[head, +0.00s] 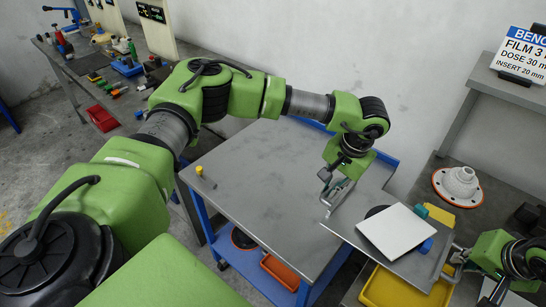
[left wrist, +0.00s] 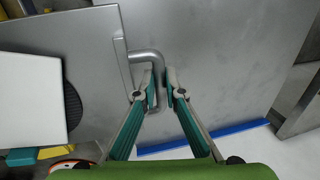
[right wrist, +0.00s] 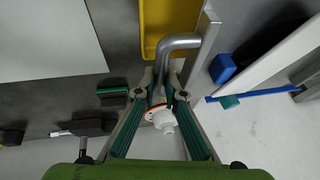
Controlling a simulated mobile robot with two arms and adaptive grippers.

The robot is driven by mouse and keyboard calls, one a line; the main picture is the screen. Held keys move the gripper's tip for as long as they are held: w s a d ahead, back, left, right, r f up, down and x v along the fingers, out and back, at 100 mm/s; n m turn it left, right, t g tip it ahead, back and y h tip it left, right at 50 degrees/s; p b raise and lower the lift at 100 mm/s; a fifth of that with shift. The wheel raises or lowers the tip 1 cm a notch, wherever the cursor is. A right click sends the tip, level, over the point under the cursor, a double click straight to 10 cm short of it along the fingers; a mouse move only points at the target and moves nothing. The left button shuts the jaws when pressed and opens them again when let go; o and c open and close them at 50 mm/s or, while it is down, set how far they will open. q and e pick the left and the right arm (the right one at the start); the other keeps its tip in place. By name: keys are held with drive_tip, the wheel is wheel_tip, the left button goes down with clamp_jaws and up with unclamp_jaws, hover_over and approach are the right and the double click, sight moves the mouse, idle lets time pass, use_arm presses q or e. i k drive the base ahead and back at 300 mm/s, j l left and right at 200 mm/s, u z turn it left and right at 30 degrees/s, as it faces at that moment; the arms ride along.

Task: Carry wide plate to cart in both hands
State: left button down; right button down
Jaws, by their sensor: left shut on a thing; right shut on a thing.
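The wide plate (head: 421,272) is a grey metal sheet with a bent handle at each end. A white slab (head: 396,230), a black disc, a teal block (head: 420,211) and a blue block (head: 426,246) are on it. My left gripper (head: 327,182) is shut on the left handle (left wrist: 147,56). My right gripper (head: 452,262) is shut on the right handle (right wrist: 180,41). The plate overlaps the right front part of the cart (head: 265,185) in the head view; its height above the top is unclear. The cart has a grey top and blue frame.
A yellow peg (head: 199,170) stands on the cart's left edge; the top's middle is bare. A yellow bin (head: 375,291) lies below the plate. A white flanged part (head: 459,184) stands on the right bench. A cluttered bench is at the back left.

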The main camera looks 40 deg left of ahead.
sight(262, 163)
drive_tip(key=i+j, duration=0.1)
drive_tip(key=j, duration=0.7)
drive_tip(key=i+j, duration=0.1)
drive_tip(key=j, duration=1.45)
drive_tip(key=i, duration=0.05)
